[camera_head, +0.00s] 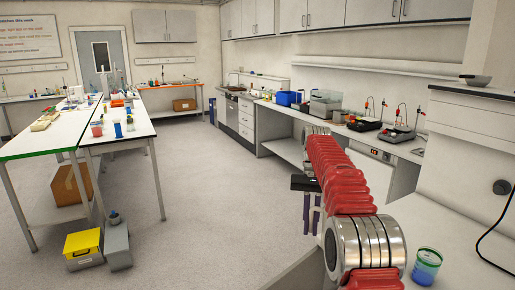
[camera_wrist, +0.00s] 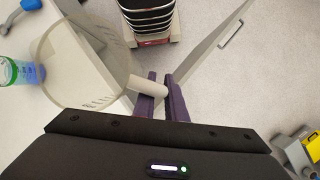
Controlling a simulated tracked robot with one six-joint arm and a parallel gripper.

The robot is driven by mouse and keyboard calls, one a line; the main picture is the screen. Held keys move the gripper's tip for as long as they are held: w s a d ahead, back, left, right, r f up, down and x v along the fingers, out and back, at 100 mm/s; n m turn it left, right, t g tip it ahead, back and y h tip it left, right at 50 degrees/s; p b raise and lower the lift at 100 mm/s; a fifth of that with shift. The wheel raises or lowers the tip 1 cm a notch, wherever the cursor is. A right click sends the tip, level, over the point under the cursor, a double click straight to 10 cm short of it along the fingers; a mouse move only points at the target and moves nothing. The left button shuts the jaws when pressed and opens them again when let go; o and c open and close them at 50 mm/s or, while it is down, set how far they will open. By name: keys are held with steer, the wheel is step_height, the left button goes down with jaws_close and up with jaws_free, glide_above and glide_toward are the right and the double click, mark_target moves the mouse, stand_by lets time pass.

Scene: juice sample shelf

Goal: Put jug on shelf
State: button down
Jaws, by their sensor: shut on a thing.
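A translucent pale jug (camera_wrist: 72,62) with measuring marks fills the left of the wrist view. Its handle (camera_wrist: 148,88) lies between the purple fingers of my gripper (camera_wrist: 160,78), which is shut on it. In the head view my gripper (camera_head: 312,215) hangs left of the bench end, and I cannot make out the jug there behind my arm. A long pale wall shelf (camera_head: 365,68) runs above the back bench. A second ledge (camera_head: 480,93) at the right holds a dark bowl (camera_head: 475,80).
A beaker of blue-green liquid (camera_head: 427,266) stands on the near bench at the lower right, and it also shows in the wrist view (camera_wrist: 22,72). Red-topped lab devices (camera_head: 395,135) stand on the back bench. A yellow-lidded bin (camera_head: 83,243) is on the floor. The middle floor is clear.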

mark_target(311, 232)
steer(key=shift+s, duration=0.5)
steer(key=shift+w+f, duration=0.45)
steer(key=shift+w, duration=0.1)
steer(key=shift+w+d+f+n, duration=0.1)
steer(key=shift+f+n, duration=0.05)
steer(key=shift+f, duration=0.45)
steer(key=shift+w+d+f+n, duration=0.1)
steer(key=shift+f+n, duration=0.05)
steer(key=shift+f, duration=0.4)
steer(key=s+f+n+h, duration=0.1)
steer(key=s+f+n, duration=0.1)
steer(key=s+f, duration=0.7)
step_height(311, 232, down, 4)
steer(key=shift+a+f+n, duration=0.1)
steer(key=shift+a+n, duration=0.05)
steer(key=shift+n, duration=0.25)
